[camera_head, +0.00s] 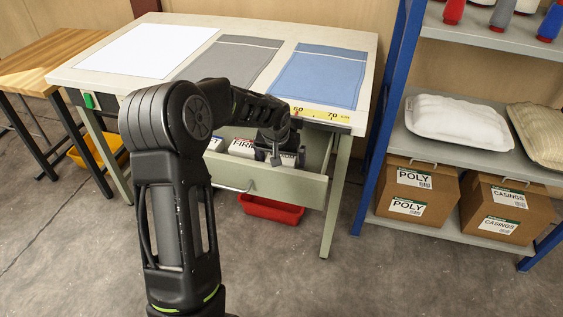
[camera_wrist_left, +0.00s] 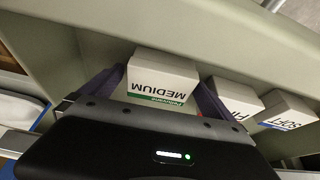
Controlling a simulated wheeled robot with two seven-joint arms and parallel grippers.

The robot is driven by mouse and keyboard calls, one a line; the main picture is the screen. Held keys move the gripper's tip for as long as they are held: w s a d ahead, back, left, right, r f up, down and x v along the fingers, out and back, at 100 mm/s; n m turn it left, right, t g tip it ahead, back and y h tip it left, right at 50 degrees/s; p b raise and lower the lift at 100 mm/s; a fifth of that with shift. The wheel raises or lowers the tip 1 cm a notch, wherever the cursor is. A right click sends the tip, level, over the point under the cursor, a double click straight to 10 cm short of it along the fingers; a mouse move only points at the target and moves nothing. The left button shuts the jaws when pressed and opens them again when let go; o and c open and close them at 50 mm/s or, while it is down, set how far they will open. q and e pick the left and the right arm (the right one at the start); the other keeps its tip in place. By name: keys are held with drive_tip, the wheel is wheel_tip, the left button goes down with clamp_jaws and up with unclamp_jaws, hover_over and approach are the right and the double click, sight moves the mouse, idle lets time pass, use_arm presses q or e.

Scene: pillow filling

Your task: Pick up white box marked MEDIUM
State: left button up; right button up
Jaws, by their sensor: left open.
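The white box marked MEDIUM (camera_wrist_left: 162,75), with a green band, stands in the open drawer (camera_head: 262,183). My left gripper (camera_wrist_left: 161,88) is open, with one finger on each side of this box; I cannot tell whether they touch it. In the head view my left gripper (camera_head: 286,157) reaches down into the right part of the drawer and hides most of the MEDIUM box. The box marked FIRM (camera_head: 243,147) is beside it; it also shows in the left wrist view (camera_wrist_left: 235,98). The SOFT box (camera_wrist_left: 287,110) has a blue band. My right gripper is not in view.
The table (camera_head: 290,35) above the drawer carries white, grey and blue cloth pieces. A red bin (camera_head: 271,209) is under the drawer. A blue-framed shelf (camera_head: 385,110) with pillows and cardboard boxes stands at the right. A wooden bench (camera_head: 45,62) is at the left.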

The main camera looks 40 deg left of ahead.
use_arm(q)
drive_tip(key=shift+c, duration=0.4)
drive_tip(key=c, duration=1.4)
